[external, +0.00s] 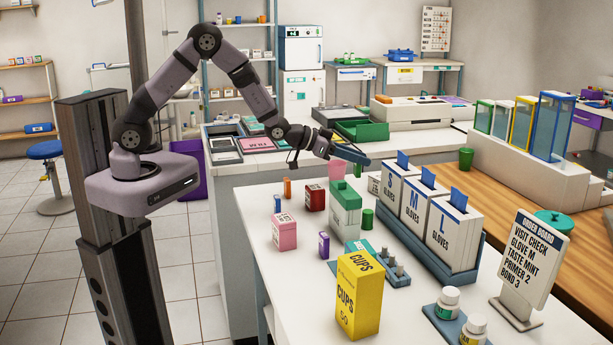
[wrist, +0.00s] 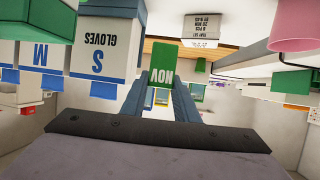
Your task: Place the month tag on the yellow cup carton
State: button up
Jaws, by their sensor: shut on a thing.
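The yellow cup carton (external: 359,295) stands upright at the near edge of the white counter, marked CUPS and 50. My gripper (external: 352,153) is above the counter, behind and well above the carton, beside the S glove box. In the wrist view my gripper (wrist: 174,104) is shut on the month tag (wrist: 161,93), a green plate marked NOV that appears upside down between the fingers. The carton is not clearly seen in the wrist view.
Glove boxes S (external: 392,205), M and L stand in a blue rack right of my gripper. A green-and-white carton (external: 345,212), a pink box (external: 283,232) and small bottles stand on the counter. An order board (external: 528,262) and white jars are at the near right.

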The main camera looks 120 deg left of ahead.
jog(key=w+d+r+m+t+h+p, duration=0.1)
jog(key=w+d+r+m+t+h, duration=0.15)
jog(key=w+d, duration=0.75)
notch_tip(320, 180, up, 13)
jog(key=m+h+p, duration=0.3)
jog(key=m+h, duration=0.2)
send_over(361, 262)
jog(key=shift+f, duration=0.15)
jog(key=shift+h, duration=0.25)
jog(key=shift+f+p, duration=0.8)
jog(key=shift+f, duration=4.2)
